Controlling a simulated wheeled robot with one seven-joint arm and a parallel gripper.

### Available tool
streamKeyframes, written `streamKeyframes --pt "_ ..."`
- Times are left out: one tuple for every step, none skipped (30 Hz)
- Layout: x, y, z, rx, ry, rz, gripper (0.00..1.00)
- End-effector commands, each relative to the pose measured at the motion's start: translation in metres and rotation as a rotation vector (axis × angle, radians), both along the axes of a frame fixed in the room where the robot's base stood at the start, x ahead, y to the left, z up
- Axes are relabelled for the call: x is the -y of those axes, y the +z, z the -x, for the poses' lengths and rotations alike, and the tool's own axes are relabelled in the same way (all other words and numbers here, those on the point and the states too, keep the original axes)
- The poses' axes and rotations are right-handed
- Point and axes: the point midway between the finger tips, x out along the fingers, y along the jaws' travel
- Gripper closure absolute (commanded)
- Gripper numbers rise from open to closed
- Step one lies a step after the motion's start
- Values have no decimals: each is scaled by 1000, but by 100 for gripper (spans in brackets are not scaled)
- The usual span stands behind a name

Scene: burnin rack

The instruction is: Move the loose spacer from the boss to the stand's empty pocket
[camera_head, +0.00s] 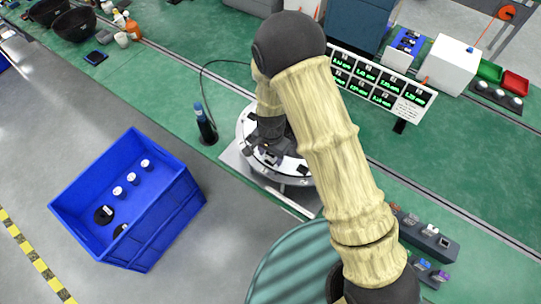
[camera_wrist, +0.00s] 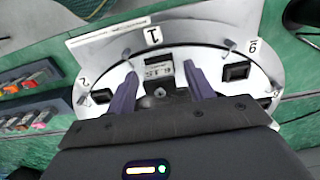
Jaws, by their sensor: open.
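The round white fixture (camera_head: 246,120) stands on the bench with my gripper (camera_head: 268,152) low over it. In the wrist view my gripper (camera_wrist: 160,84) is open, its two purple-grey fingers apart over the fixture (camera_wrist: 216,62) at the position marked 1. A small dark part with a round centre (camera_wrist: 160,92) shows between the fingers; I cannot tell whether it is the boss or the spacer. Its lower side is hidden by my gripper body. Black square pieces (camera_wrist: 237,72) sit at neighbouring numbered positions. I cannot surely pick out the stand's empty pocket.
Two dark racks with small coloured parts (camera_head: 428,232) (camera_head: 428,273) lie at the right. A blue crate (camera_head: 172,222) with white-topped pieces stands on the floor at left. A dark bottle-like tool (camera_head: 205,124) stands beside the fixture. A panel of green readouts (camera_head: 380,84) is behind.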

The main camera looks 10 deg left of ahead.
Motion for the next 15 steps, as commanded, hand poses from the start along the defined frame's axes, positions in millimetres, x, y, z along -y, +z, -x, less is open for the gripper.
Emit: streamKeyframes --pt "0 0 0 0 0 0 47" --pt "0 0 0 0 0 0 47" --pt "0 0 0 0 0 0 47" --pt "0 0 0 0 0 0 47" --pt "0 0 0 0 0 0 47" --pt "0 0 0 0 0 0 47" --pt "0 0 0 0 0 0 47" --pt "0 0 0 0 0 0 47" --pt "0 0 0 0 0 0 47" --pt "0 0 0 0 0 0 49" --pt "0 0 0 0 0 0 55" --pt "0 0 0 0 0 0 63" --pt "0 0 0 0 0 0 69" --pt "0 0 0 0 0 0 75" --pt "0 0 0 0 0 0 83"
